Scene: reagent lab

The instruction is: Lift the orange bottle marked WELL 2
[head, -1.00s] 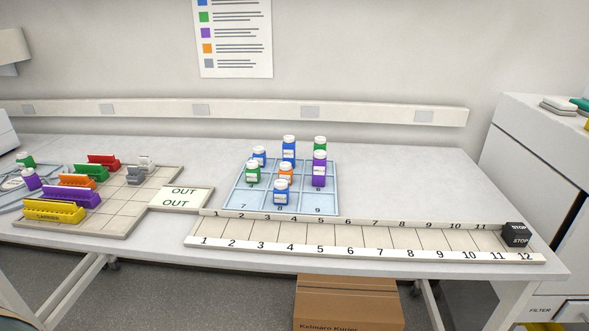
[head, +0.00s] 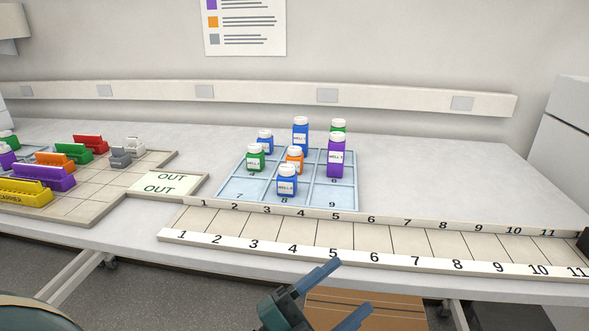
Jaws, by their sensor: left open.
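The orange bottle (head: 294,160) with a white cap stands upright in the middle of the blue compartment tray (head: 240,189). Its lower part and label are partly hidden by a blue bottle (head: 287,182) in front, so I cannot read its marking. A green bottle (head: 255,158) stands to its left, and a purple bottle (head: 335,159) to its right. A taller blue bottle (head: 300,134) is behind it. My left gripper (head: 341,289) is open and empty at the bottom of the head view, in front of the table edge. My right gripper is not in view.
A numbered track (head: 350,238) runs along the front of the table, between my gripper and the tray. A board (head: 90,207) with coloured holders is at the left, next to the OUT plate (head: 168,184). The table right of the tray is clear.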

